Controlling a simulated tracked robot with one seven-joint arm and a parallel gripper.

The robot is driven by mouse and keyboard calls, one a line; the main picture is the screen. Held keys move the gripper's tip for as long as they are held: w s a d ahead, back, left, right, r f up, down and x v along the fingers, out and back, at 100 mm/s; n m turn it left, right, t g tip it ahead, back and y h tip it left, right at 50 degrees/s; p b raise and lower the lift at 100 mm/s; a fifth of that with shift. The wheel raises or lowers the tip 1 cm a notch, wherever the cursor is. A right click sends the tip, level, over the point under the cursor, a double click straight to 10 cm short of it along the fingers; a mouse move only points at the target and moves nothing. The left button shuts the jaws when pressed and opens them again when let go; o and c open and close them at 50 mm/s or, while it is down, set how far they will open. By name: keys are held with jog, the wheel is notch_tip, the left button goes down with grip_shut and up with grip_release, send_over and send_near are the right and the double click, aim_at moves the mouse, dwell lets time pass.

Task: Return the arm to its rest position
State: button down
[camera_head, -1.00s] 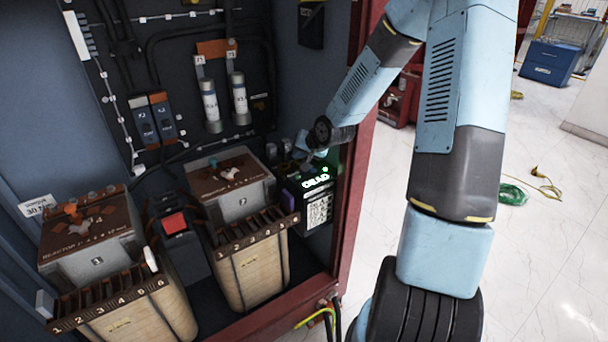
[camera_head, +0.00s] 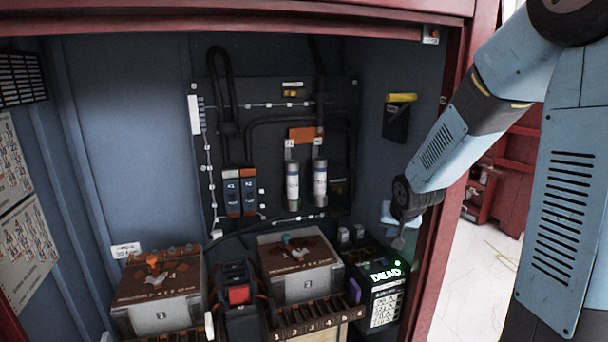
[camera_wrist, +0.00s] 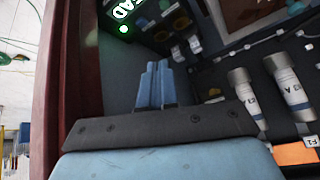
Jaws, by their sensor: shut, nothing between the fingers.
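My arm comes in from the right in the head view and reaches into the open cabinet. My gripper (camera_head: 397,241) is above the black device with a green lit display (camera_head: 383,288), at the cabinet's right side. In the wrist view my gripper's blue fingers (camera_wrist: 155,86) are together with nothing between them. The device's green lettering (camera_wrist: 125,14) shows at the top left of that view. The fingers appear apart from the device, though the exact gap is hard to tell.
The red cabinet frame (camera_head: 443,205) stands close beside my forearm. Two transformer boxes (camera_head: 160,290) (camera_head: 300,264) and a red-button unit (camera_head: 239,294) fill the cabinet floor. Two white cylinders (camera_head: 320,184) are on the back panel. Pale floor (camera_head: 487,270) lies open outside at right.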

jog(key=s+r, duration=0.5)
jog(key=s, duration=0.4)
jog(key=s+r+n, duration=0.1)
jog(key=s+r, duration=0.5)
jog(key=s, duration=0.3)
jog(key=s+r+n+g, duration=0.1)
jog(key=s+r, duration=0.5)
jog(key=s, duration=0.4)
jog(key=shift+a, duration=0.15)
